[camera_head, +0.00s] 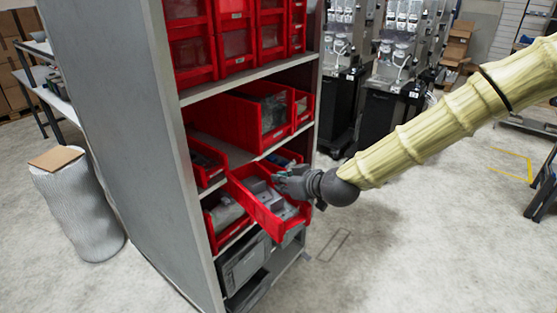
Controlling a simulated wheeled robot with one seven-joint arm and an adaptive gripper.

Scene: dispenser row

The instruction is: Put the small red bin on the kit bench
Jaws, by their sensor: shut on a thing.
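A small red bin (262,212) with grey parts in it sticks out at an angle from a lower level of the grey shelf rack (110,120). My gripper (282,181) reaches in from the right and is shut on the red bin at its upper right edge. The fingertips are small and partly hidden against the bin. The back of the bin is still within the rack. I cannot tell for certain which surface is the kit bench; a table edge (38,48) shows at the far left.
More red bins, such as a large one (232,122), fill the rack above and beside. A grey bin (243,262) sits below. A wrapped roll (80,208) stands left of the rack. Black dispenser machines (390,115) stand behind. The floor at the right front is clear.

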